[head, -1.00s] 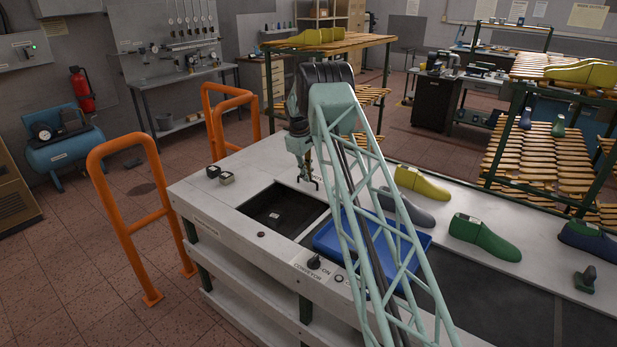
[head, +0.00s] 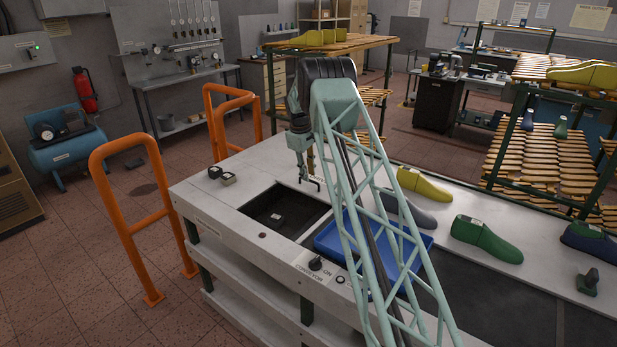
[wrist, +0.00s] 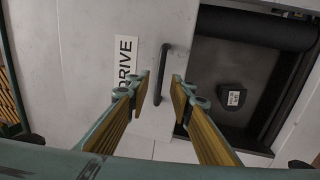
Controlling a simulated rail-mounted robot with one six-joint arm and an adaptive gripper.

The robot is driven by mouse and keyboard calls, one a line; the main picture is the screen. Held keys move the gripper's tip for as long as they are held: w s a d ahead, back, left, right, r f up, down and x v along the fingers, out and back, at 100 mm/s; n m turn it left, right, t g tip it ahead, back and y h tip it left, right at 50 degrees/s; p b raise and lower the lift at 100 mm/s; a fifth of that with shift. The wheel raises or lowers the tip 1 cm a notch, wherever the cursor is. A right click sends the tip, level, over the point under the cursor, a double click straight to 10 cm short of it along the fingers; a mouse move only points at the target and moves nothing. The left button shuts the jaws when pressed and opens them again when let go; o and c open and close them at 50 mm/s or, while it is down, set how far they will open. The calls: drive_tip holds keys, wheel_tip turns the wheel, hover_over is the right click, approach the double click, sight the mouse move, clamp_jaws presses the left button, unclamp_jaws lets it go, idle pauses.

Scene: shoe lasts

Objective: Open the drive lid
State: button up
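The drive lid (wrist: 90,40) is a pale panel with a "DRIVE" label (wrist: 125,63) in the wrist view. Its black bar handle (wrist: 164,62) lies to the right of the label. My gripper (wrist: 161,82) is open, with one yellow-padded finger on each side of the handle in the picture. I see a gap on both sides, and I cannot tell how far above the handle the tips are. In the head view my gripper (head: 311,182) is low over the bench behind the dark recess. The lid shows no visible gap.
A dark recess (head: 262,207) holding a small labelled block (wrist: 232,96) adjoins the lid. A blue tray (head: 328,238) is in front, partly behind my arm. Yellow (head: 424,185), grey and green (head: 486,239) shoe lasts stand on the bench to the right. Two small blocks (head: 222,175) sit left.

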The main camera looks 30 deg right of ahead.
wheel_tip(320, 180, up, 10)
drive_tip(key=a, duration=0.1)
drive_tip(key=shift+s+a+f, duration=0.15)
drive_tip(key=shift+s+a, duration=0.2)
drive_tip(key=shift+a, duration=0.05)
idle(0.6)
